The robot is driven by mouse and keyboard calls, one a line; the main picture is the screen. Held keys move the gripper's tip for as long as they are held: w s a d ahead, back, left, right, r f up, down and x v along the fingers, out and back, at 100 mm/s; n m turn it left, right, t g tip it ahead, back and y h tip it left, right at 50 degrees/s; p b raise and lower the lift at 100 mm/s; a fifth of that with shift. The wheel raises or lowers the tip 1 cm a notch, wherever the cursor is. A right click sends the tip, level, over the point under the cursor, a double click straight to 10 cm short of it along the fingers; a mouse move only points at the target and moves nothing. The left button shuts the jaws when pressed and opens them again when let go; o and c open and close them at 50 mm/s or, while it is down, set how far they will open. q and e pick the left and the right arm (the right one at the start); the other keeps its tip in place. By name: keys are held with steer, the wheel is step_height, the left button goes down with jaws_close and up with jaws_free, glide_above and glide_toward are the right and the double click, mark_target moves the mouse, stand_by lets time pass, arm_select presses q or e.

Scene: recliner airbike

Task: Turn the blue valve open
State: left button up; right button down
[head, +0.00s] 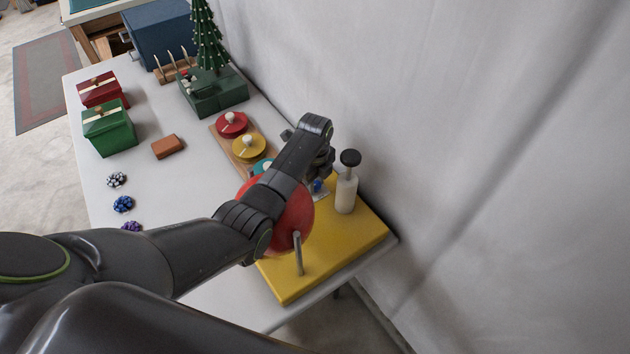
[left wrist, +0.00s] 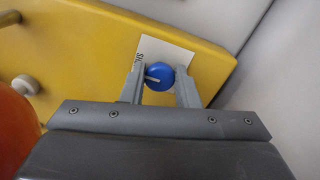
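The blue valve (left wrist: 160,76) is a round knob with a pale pointer line. It sits on a white label plate (left wrist: 166,45) with dark lettering, on a yellow board. In the left wrist view the pointer lies toward the left finger. My left gripper (left wrist: 161,84) has one finger on each side of the knob, very close to it; I cannot tell whether both touch. In the head view the blue valve (head: 318,185) shows just below my left gripper (head: 322,168). My right gripper is not in view.
The yellow board (head: 350,245) lies at the table's near right corner, with a white bottle (head: 346,192), a red ball (head: 297,210) and a grey peg (head: 298,255) close to my arm. A grey wall curtain (head: 450,150) runs along the right. Boxes stand farther back.

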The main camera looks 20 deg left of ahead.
arm_select(q)
steer(key=c, duration=0.4)
steer(key=n+p, duration=0.3)
steer(key=shift+s+r, duration=0.1)
steer(key=shift+r, duration=0.1)
steer(key=n+p, duration=0.2)
steer(key=n, duration=0.3)
steer(key=n+p, duration=0.2)
steer(key=n, duration=0.3)
steer(key=shift+f, duration=0.1)
steer(key=n, duration=0.4)
steer(key=shift+n+p, duration=0.3)
steer(key=shift+n, duration=0.3)
